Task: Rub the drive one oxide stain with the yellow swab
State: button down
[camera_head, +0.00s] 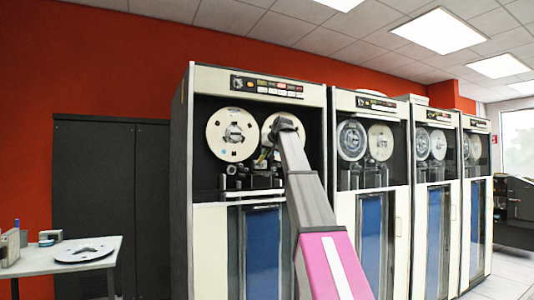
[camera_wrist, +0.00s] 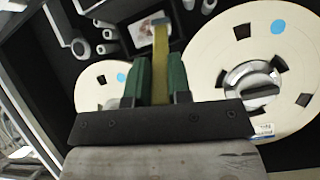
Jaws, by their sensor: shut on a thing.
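My gripper (camera_wrist: 159,68) has its green fingers shut on the yellow swab (camera_wrist: 160,42), which points away from the wrist. The swab's far end overlaps a small pale plate (camera_wrist: 143,38) on the dark deck of the drive; I cannot tell whether it touches. An oxide stain cannot be made out clearly; the swab covers part of the plate. In the head view, drive one (camera_head: 206,77) is the nearest tape drive, and my arm reaches up to its deck. My gripper there is small, beside the right reel.
Two cream reels, one large (camera_wrist: 215,60) and one seen smaller (camera_wrist: 88,88), flank the fingers in the wrist view. Pale rollers (camera_wrist: 105,34) stand out near the swab. More drives (camera_head: 342,97) stand to the right. A grey table (camera_head: 100,256) is at left.

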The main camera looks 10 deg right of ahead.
jog(key=shift+w+a, duration=0.2)
jog(key=shift+w, duration=0.45)
dwell(0.3)
jog(key=shift+w+d, duration=0.8)
jog(key=shift+d, duration=1.9)
jog(key=shift+s+a, duration=0.25)
jog(key=shift+a, duration=0.65)
jog(key=shift+s+a, duration=0.25)
jog(key=shift+a, duration=0.7)
jog(key=shift+s+a, duration=0.25)
jog(key=shift+a, duration=0.65)
jog(key=d, duration=0.1)
jog(key=w+d, duration=0.1)
jog(key=d, duration=0.3)
jog(key=shift+w+d, duration=0.2)
jog(key=shift+w, duration=0.05)
jog(key=shift+a, duration=0.1)
